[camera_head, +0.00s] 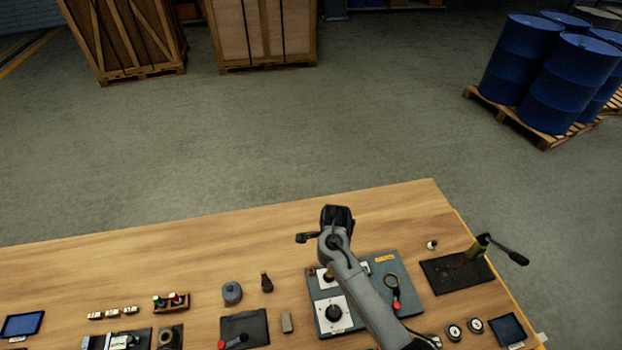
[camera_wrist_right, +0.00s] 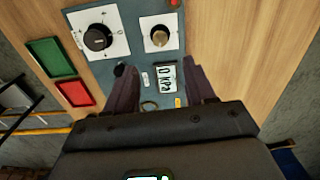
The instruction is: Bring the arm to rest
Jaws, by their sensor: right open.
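My right arm reaches over the wooden bench (camera_head: 180,245) from the lower right, and its gripper (camera_head: 330,222) hangs above the control panel's far edge in the head view. In the right wrist view the gripper (camera_wrist_right: 160,78) has its two dark fingers spread apart, with nothing seen between them but the panel face beyond. The grey-blue control panel (camera_head: 375,268) carries a black knob on a white plate (camera_head: 334,313) and a red-tipped lever (camera_head: 396,304). The wrist view also shows a large black knob (camera_wrist_right: 98,38), a smaller knob (camera_wrist_right: 159,37) and a kPa label (camera_wrist_right: 167,78). My left gripper is out of view.
A black base with a hand lever (camera_head: 462,270) stands right of the panel. Small parts, including a grey cylinder (camera_head: 232,293) and a dark plate (camera_head: 245,328), lie to the left. Blue drums (camera_head: 568,80) and wooden crates (camera_head: 262,35) stand beyond open floor.

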